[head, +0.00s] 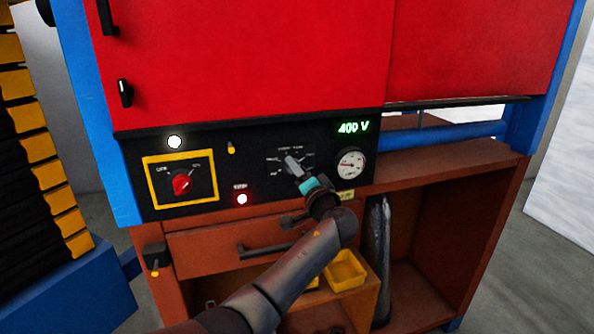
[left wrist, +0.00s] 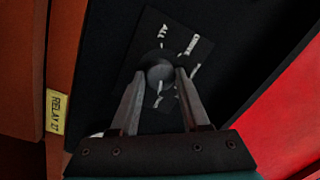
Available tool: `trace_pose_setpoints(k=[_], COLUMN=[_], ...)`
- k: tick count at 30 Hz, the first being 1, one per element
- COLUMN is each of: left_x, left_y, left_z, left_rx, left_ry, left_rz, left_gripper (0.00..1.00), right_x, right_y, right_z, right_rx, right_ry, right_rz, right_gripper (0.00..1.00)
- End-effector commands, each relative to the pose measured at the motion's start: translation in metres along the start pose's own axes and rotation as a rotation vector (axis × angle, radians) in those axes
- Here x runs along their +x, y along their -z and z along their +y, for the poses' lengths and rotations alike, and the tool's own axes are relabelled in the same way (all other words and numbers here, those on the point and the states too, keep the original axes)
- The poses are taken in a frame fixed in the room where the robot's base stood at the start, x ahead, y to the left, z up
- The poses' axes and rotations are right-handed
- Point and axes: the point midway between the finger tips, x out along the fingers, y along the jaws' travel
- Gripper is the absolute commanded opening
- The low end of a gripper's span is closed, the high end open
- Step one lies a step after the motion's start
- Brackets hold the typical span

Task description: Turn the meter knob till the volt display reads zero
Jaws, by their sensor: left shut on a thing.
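The black control panel carries a green volt display (head: 353,128) that reads 400 V. The meter knob (left wrist: 159,72) is a dark round knob on a plate with white lettering, partly legible as ALL and CHNNK. My left gripper (head: 292,166) reaches up to it from below right in the head view and hides most of it. In the left wrist view the two fingers of my left gripper (left wrist: 160,78) stand on either side of the knob and are shut on it. My right gripper is not in view.
A round white gauge (head: 351,164) sits right of the knob. A red rotary switch (head: 182,184) in a yellow frame is at left. A drawer handle (head: 265,251) juts out below.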

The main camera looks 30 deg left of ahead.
Motion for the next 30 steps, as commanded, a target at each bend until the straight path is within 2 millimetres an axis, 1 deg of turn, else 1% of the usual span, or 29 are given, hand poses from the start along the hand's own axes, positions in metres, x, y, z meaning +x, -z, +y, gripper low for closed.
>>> trace_pose_setpoints(k=[11, 12, 20, 27, 30], left_x=[0.0001, 0.0001, 0.0001, -0.0002, -0.004], left_y=[-0.0014, -0.0014, -0.0008, -0.0003, -0.0003], left_z=[0.0005, 0.0006, 0.0003, 0.0001, 0.0009], left_rx=[0.007, 0.006, 0.005, 0.005, 0.005], left_ry=[0.0, 0.0, 0.0, 0.0, -0.001], left_rz=[-0.003, -0.003, -0.001, 0.0, 0.001], left_gripper=[0.0, 0.47, 0.76, 0.76, 0.76], right_x=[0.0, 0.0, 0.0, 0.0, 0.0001], right_y=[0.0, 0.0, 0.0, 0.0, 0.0], right_z=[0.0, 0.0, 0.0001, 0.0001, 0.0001], right_rx=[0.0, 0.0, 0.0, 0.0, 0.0], right_ry=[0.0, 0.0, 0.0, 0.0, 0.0], right_rz=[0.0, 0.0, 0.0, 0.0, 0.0], right_gripper=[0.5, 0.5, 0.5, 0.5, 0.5])
